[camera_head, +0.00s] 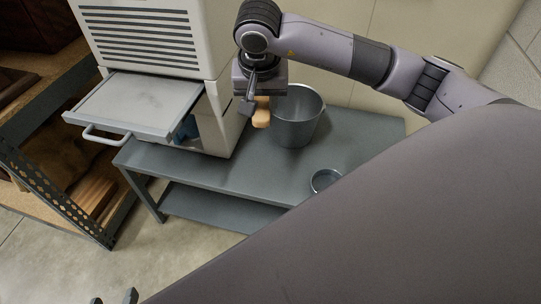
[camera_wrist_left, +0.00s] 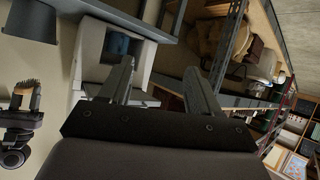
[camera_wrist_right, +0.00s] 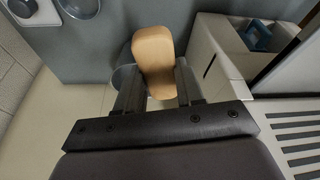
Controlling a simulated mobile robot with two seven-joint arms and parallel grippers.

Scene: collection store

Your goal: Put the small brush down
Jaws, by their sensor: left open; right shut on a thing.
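The small brush (camera_head: 261,112) has a pale wooden body. My right gripper (camera_head: 254,94) is shut on it and holds it in the air between the white cabinet and the grey bucket (camera_head: 298,118). The right wrist view shows the brush's rounded wooden part (camera_wrist_right: 154,58) between the fingers. The left wrist view shows brown bristles (camera_wrist_left: 26,88) at the right gripper. My left gripper (camera_head: 114,297) is open and empty at the lower edge of the head view, low and away from the brush. Its spread fingers (camera_wrist_left: 155,80) also show in the left wrist view.
The grey bench (camera_head: 240,172) carries the bucket and a small round dish (camera_head: 325,180). Its front top is mostly clear. The white cabinet (camera_head: 145,35) has a pulled-out tray (camera_head: 140,100) with a handle. Wooden shelving (camera_head: 70,170) stands at the left.

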